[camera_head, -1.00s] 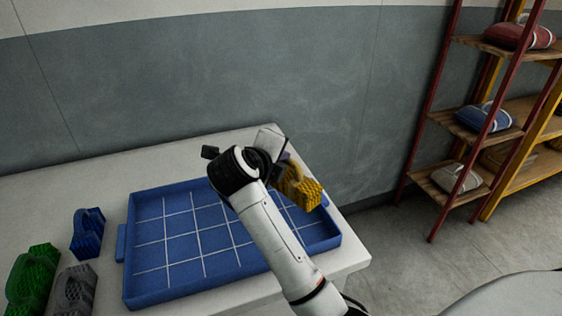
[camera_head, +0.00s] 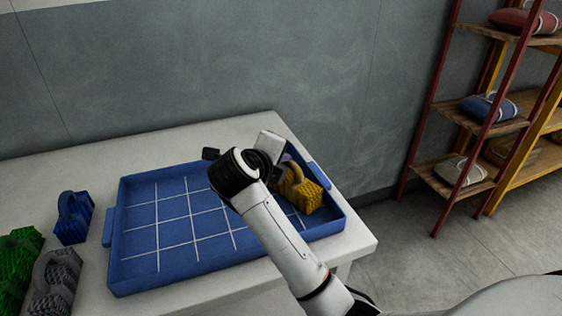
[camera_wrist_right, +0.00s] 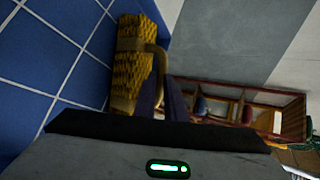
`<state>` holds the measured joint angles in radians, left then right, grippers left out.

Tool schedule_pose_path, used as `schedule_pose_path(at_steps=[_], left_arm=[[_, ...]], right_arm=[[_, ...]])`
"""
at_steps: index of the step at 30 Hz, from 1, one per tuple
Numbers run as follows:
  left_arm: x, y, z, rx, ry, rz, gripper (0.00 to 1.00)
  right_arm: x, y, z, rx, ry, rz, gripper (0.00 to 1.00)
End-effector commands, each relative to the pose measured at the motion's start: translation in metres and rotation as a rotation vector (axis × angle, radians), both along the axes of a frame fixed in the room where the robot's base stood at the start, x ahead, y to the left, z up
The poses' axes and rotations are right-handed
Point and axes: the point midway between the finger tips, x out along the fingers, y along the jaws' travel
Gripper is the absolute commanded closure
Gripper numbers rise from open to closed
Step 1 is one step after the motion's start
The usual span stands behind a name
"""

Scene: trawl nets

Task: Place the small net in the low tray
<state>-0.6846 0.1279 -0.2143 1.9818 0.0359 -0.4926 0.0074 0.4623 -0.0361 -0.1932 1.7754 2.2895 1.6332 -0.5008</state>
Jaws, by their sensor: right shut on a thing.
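The low tray (camera_head: 160,268) is blue with white grid lines and lies on the white table. A yellow net (camera_head: 303,196) with a loop handle is at the tray's right end, inside its walls as seen from the head. My right gripper (camera_head: 286,178) is shut on the loop handle. In the right wrist view the yellow net (camera_wrist_right: 132,68) is beside the fingers (camera_wrist_right: 162,98), close to the blue grid floor. I cannot tell whether the net touches the floor. My forearm hides part of the tray. My left gripper is not in view.
A blue net (camera_head: 74,218), a grey net (camera_head: 54,285) and a green net (camera_head: 18,262) stand on the table (camera_head: 150,150) left of the tray. A grey wall (camera_head: 200,75) is behind. A shelf rack (camera_head: 450,165) with bundles stands at the right.

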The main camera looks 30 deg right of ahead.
Motion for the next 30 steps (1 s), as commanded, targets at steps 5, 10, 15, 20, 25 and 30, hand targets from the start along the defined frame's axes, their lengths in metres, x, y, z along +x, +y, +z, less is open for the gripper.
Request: schedule_pose_path(at_steps=[5,10,15,20,25,30], left_arm=[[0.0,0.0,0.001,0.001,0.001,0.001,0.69],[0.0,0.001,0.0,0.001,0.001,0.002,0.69],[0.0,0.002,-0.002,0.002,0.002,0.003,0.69],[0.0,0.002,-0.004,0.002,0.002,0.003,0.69],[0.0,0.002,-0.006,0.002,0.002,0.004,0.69],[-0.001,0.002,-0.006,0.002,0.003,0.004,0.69]], right_arm=[[0.0,0.0,0.002,-0.001,-0.003,0.001,1.0],[0.0,0.0,0.001,0.0,-0.002,0.001,1.0],[0.0,0.0,-0.002,-0.001,-0.001,0.001,1.0],[0.0,0.0,-0.006,0.0,-0.001,0.001,1.0],[0.0,0.001,-0.009,0.0,-0.001,0.001,1.0],[0.0,0.0,-0.009,0.0,-0.001,0.001,0.68]])
